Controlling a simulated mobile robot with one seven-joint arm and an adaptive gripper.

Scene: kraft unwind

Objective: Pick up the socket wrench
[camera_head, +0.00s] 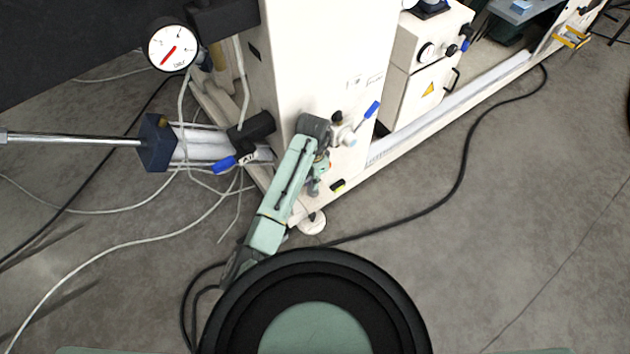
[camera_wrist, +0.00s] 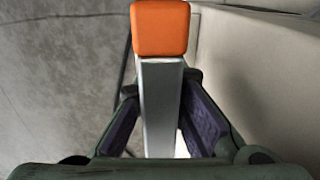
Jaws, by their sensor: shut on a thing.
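The socket wrench, as far as I can tell, is the flat grey metal bar (camera_wrist: 160,95) with a blocky orange end (camera_wrist: 160,28) in the wrist view. My gripper (camera_wrist: 160,118) has its two dark fingers on either side of the bar and is shut on it. The orange end sticks out past the fingertips. The bar's near end is hidden by my gripper. In the head view my gripper (camera_head: 318,180) is beside the lower part of the cream machine column (camera_head: 325,60); the wrench cannot be made out clearly there.
A cream wall lies close on the right in the wrist view. Blue-handled valves (camera_head: 372,109) and a dial gauge (camera_head: 172,45) are on the machine. A long cream rail (camera_head: 450,105) runs to the upper right. Cables cross the grey floor; open floor lies at right.

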